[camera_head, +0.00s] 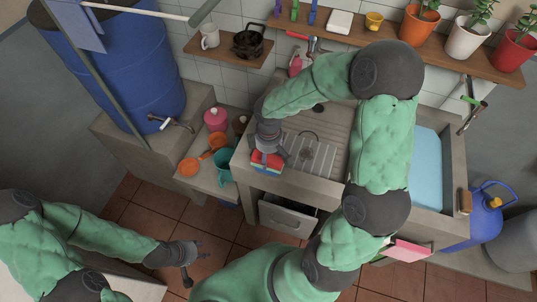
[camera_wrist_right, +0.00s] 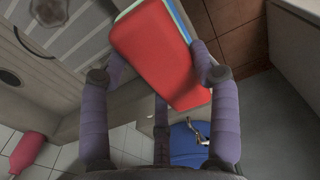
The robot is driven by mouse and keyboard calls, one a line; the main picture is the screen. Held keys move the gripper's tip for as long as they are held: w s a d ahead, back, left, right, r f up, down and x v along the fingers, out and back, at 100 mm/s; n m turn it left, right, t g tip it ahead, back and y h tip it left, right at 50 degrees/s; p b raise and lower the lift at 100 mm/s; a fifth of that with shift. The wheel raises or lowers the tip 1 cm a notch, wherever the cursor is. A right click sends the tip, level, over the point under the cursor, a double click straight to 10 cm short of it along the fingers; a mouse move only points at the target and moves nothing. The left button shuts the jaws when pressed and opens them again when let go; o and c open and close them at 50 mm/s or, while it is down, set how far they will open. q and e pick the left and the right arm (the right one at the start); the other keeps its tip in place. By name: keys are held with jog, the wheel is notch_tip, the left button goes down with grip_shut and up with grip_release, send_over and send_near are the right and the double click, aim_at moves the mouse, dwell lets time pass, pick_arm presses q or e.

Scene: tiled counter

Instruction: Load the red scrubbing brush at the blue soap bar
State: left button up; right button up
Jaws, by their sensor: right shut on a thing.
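My right gripper (camera_head: 267,152) is shut on the red scrubbing brush (camera_head: 259,158), at the front left edge of the counter. My left gripper (camera_head: 192,262) is open and empty, low over the floor.
The ribbed counter (camera_head: 330,135) has a sink basin (camera_head: 425,165) at right. A teal mug (camera_head: 222,166), orange cups (camera_head: 188,167) and a pink jar (camera_head: 215,119) stand on a low ledge at left. An open drawer (camera_head: 288,217) juts out below the counter.

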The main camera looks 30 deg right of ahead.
aim_at(269, 156)
jog(key=shift+r+p, duration=2.95)
jog(key=shift+r, duration=0.6)
jog(key=shift+s+f, duration=0.1)
jog(key=shift+f, duration=0.05)
